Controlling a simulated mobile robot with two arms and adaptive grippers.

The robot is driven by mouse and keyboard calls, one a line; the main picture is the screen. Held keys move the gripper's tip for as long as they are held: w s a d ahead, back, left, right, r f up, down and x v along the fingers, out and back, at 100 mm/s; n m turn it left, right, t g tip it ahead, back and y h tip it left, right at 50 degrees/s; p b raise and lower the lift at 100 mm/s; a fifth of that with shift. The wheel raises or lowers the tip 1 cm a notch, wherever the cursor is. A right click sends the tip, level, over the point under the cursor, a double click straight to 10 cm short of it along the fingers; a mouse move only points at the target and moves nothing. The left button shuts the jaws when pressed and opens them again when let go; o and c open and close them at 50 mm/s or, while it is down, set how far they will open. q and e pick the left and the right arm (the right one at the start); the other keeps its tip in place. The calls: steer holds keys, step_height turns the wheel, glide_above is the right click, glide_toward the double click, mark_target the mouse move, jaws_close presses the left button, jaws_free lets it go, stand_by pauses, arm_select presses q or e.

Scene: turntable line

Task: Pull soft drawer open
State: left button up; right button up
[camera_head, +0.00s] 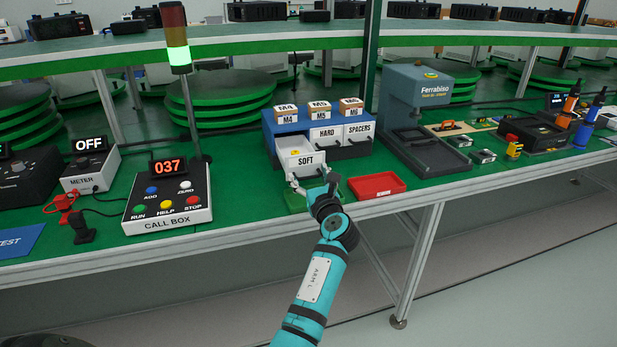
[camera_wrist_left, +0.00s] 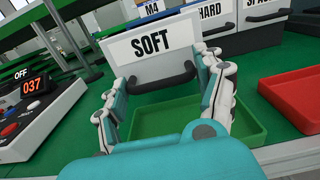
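The white drawer labelled SOFT (camera_head: 305,160) stands out from the blue drawer unit (camera_head: 268,128), farther forward than its neighbours, with its inside partly showing. Its front also fills the upper middle of the left wrist view (camera_wrist_left: 147,45), with a dark handle (camera_wrist_left: 163,86) below the label. My left gripper (camera_head: 312,184) is in front of this drawer. In the left wrist view its fingers are spread, one on each side of the handle, with nothing seen between them but the handle area. Whether they touch the drawer cannot be told. My right gripper is not in view.
The HARD (camera_head: 325,134) and SPACERS (camera_head: 359,131) drawers look shut. A green tray (camera_wrist_left: 242,123) lies below my left gripper, and a red tray (camera_head: 377,186) lies to its right. The call box (camera_head: 168,205) stands left, the Ferrabiso machine (camera_head: 416,95) right.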

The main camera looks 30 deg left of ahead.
arm_select(q)
steer(key=shift+o, duration=1)
steer(key=shift+w+d, duration=0.15)
steer(key=shift+d, duration=0.05)
steer(key=shift+r, duration=0.1)
steer(key=shift+a+r, duration=0.1)
steer(key=shift+r, duration=0.05)
step_height(320, 180, up, 10)
steer(key=shift+f, duration=0.2)
